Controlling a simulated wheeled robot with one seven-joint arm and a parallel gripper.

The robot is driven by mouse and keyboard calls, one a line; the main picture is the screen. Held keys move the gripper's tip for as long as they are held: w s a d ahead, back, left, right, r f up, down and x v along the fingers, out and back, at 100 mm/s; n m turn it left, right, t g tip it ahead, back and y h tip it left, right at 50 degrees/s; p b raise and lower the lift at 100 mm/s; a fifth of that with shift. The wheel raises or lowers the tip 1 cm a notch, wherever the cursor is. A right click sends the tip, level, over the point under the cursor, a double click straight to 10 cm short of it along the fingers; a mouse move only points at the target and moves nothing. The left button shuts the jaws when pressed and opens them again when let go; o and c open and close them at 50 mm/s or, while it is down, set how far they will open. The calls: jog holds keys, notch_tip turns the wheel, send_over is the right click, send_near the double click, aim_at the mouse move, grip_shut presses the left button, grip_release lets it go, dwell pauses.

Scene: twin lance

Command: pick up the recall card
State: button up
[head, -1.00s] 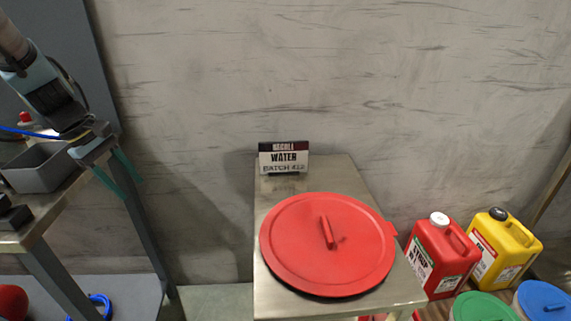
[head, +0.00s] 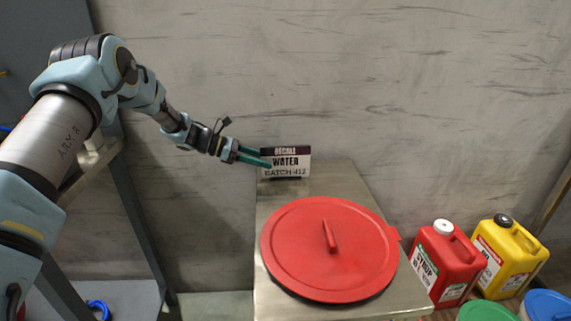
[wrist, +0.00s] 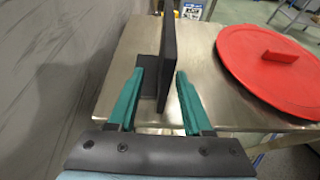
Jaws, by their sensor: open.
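The recall card (head: 286,165) reads "RECALL WATER BATCH" and stands upright at the back left of a metal table (head: 335,178). In the wrist view the card (wrist: 168,45) shows edge-on as a thin dark panel with a dark foot. My gripper (head: 265,158) reaches in from the left at the card's left edge. In the wrist view my gripper (wrist: 160,80) is open, with one green finger on each side of the card's near edge. I cannot tell whether either finger touches it.
A large red lid (head: 330,250) with a handle lies on the table in front of the card. A red jug (head: 440,265) and a yellow jug (head: 508,258) stand to the right. The wall (head: 300,70) rises close behind the card.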

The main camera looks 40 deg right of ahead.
aim_at(282, 175)
jog(key=p+x, duration=0.1)
jog(key=x, duration=0.2)
jog(key=p+x, duration=0.1)
jog(key=x, duration=0.2)
jog(key=shift+s+f, duration=0.3)
jog(key=shift+f, duration=0.15)
jog(key=shift+c, duration=0.2)
grip_shut()
